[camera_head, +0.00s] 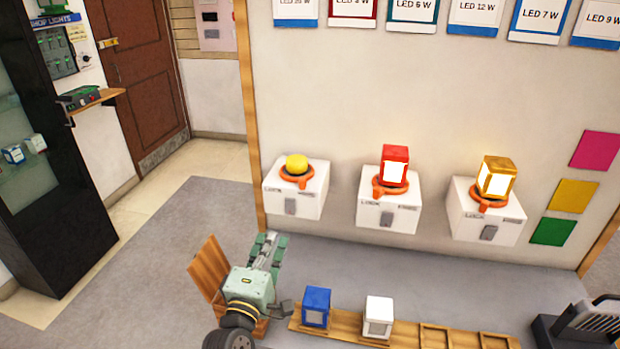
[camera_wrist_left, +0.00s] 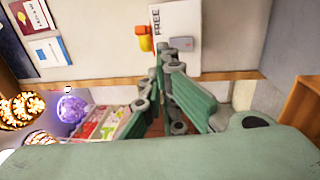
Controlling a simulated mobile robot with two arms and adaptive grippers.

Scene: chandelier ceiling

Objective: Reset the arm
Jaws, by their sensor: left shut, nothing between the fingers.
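My left gripper (camera_head: 271,240) is in the lower middle of the head view, above the near left part of the grey counter. Its green fingers are shut with nothing between them. It is apart from the wall boxes. In the left wrist view the closed fingertips (camera_wrist_left: 172,58) lie just below a white box (camera_wrist_left: 175,30) marked FREE, with a yellow and orange knob (camera_wrist_left: 144,38) on it. My right gripper does not show.
Three white boxes hold a yellow button (camera_head: 297,163), a red lamp cube (camera_head: 395,165) and a gold lamp cube (camera_head: 496,177). A wooden rack (camera_head: 435,336) holds a blue cube (camera_head: 316,306) and a white cube (camera_head: 379,316). A dark device (camera_head: 590,325) stands at lower right.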

